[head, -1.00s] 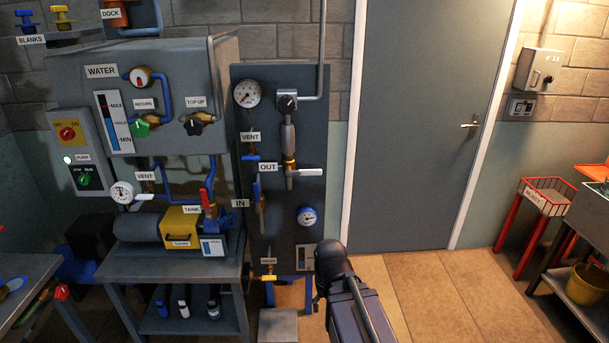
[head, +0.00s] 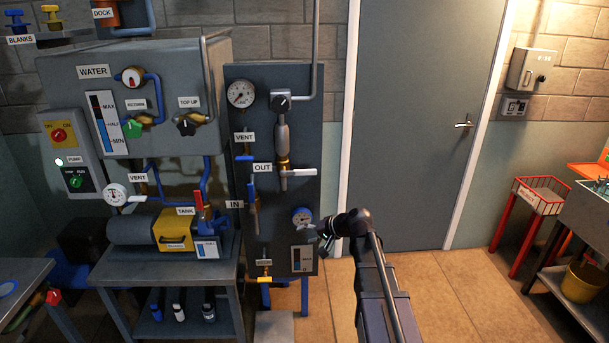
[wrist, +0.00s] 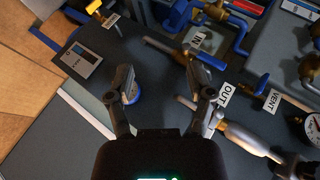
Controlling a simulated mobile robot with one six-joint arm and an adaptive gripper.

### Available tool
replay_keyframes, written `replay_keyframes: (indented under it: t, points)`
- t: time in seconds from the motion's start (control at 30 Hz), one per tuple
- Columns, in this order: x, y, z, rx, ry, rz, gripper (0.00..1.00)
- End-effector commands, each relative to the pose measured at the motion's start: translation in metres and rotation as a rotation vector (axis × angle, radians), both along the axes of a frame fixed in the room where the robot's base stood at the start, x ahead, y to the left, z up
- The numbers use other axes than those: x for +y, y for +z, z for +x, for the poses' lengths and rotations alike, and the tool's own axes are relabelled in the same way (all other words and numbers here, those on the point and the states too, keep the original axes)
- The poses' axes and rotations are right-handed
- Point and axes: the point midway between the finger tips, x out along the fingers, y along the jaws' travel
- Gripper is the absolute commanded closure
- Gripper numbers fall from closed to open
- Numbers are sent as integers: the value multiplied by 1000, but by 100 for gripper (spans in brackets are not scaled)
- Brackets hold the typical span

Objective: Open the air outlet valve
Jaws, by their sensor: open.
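The OUT valve sits on the upright grey panel (head: 263,85), with its OUT label (head: 262,168) to its left. Its white lever (head: 302,172) points sideways to the right, across the vertical pipe. My gripper (head: 325,234) is low in front of the panel's right edge, below the lever and beside the lower blue gauge (head: 302,216). In the wrist view my gripper (wrist: 160,82) is open, with nothing between its fingers. The OUT label (wrist: 226,94) shows right of the right finger, which partly hides the white lever (wrist: 186,102).
The IN valve has a blue lever (head: 252,196) left of the OUT lever. A VENT label (head: 244,138) and a pressure gauge (head: 241,94) are higher up. A yellow lever (head: 264,279) is at the bottom. A grey door (head: 425,120) and clear floor (head: 440,285) lie to the right.

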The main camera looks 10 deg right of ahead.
Motion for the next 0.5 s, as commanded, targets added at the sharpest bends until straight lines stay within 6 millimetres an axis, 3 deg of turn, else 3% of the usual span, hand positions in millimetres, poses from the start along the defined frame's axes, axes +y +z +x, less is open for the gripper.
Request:
replay_keyframes:
  t: [0.03,0.2,0.5]
  points:
    - [-10,8,18,-25,-35,55,31]
    - [-44,40,60,-112,-153,256,31]
    - [-107,86,107,-220,-320,528,31]
